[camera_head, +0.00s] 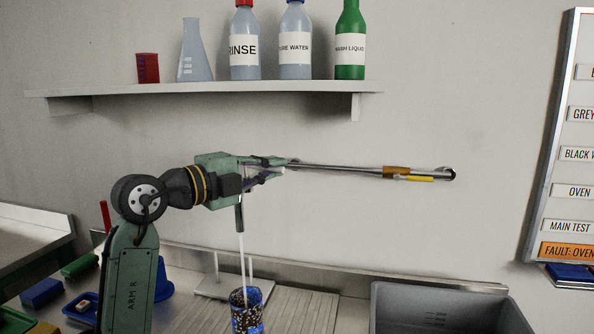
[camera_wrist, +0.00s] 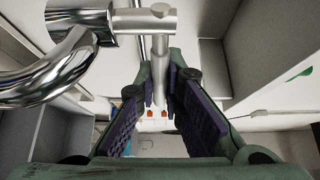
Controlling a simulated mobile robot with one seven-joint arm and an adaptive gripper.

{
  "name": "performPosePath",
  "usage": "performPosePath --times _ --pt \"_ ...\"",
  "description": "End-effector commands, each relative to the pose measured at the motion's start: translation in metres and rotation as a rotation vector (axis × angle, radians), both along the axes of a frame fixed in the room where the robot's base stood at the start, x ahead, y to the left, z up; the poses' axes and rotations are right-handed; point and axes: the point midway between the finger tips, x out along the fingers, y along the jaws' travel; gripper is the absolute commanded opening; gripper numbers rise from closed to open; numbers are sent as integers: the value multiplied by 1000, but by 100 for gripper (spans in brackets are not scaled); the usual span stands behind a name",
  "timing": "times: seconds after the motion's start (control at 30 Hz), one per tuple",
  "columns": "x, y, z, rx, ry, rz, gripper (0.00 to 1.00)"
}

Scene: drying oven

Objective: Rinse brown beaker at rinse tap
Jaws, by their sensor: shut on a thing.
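My gripper (camera_head: 275,168) is raised above the counter and points right in the head view. In the wrist view its purple-padded jaws (camera_wrist: 155,105) are shut around a slim metal stem (camera_wrist: 160,70) below a chrome crosspiece, seemingly part of the tap. A long metal pipe (camera_head: 340,168) with an orange band and a yellow piece runs right from the gripper. A short spout (camera_head: 239,212) hangs below it. A dark beaker (camera_head: 246,312) with blue and brown speckles stands under the spout. Thin pale streaks run down to it; I cannot tell if they are water. Its base is cut off.
A grey basin (camera_head: 435,310) lies at the lower right beside a ribbed drainboard (camera_head: 300,310). A wall shelf (camera_head: 200,90) holds a red beaker, a flask and labelled bottles. Blue and green blocks (camera_head: 80,265) lie at the left. A label board (camera_head: 570,150) hangs at the right.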

Motion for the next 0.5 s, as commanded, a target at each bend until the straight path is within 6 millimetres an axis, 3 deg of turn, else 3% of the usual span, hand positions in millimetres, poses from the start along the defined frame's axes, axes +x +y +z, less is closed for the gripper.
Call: performPosePath --times 0.07,0.5 --pt "0 11 0 -6 -1 -32 0" --pt "-1 10 0 0 -4 -92 0"
